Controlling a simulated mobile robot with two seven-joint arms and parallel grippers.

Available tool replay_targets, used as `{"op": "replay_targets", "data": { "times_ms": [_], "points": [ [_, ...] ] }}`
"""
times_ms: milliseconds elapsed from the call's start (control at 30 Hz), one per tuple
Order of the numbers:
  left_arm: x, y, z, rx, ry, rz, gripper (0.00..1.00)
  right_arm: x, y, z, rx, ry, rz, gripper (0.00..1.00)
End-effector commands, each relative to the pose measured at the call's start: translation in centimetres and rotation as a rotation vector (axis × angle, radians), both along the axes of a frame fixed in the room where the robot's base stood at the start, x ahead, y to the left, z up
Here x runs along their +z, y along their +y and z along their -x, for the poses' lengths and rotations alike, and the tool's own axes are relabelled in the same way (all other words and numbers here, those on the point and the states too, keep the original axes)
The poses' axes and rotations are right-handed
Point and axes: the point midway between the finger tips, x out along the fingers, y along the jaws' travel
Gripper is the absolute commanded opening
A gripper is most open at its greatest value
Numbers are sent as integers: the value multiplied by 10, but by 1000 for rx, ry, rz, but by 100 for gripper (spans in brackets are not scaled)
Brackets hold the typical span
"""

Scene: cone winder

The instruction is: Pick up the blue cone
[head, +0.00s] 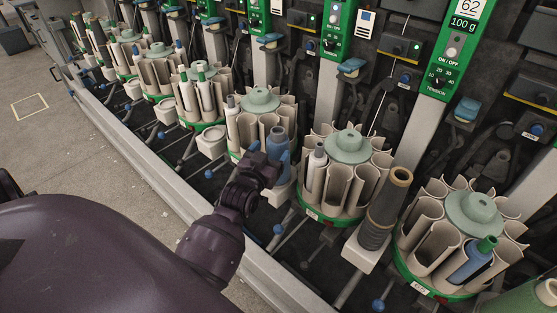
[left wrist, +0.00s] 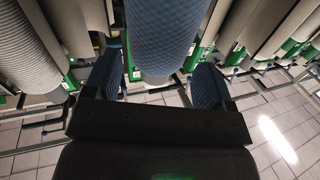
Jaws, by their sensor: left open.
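The blue cone (head: 278,146) stands upright on a white holder in the middle of the head view, between two round magazines. My left gripper (head: 263,163) is right beside it and partly hides its lower part. In the left wrist view the blue cone (left wrist: 163,38) fills the top middle, with a textured surface. The open blue-padded fingers of my left gripper (left wrist: 156,84) stand on either side of its lower end, with a gap visible on both sides. My right gripper is not in view.
Round magazines with pale pockets (head: 338,185) line the machine. A dark grey cone (head: 382,215) stands to the right. Another blue cone (head: 470,262) sits in the right magazine. Green control panels (head: 449,50) hang above.

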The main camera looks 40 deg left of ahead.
Motion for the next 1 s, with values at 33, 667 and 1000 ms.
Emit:
{"op": "replay_targets", "data": {
  "times_ms": [33,667,1000],
  "points": [
    [-1,1,-3,0,0,0,77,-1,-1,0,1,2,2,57],
    [-8,10,-50,0,2,0,77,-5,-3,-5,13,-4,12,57],
    [-8,10,-50,0,1,0,41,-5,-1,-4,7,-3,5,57]
  ]
}}
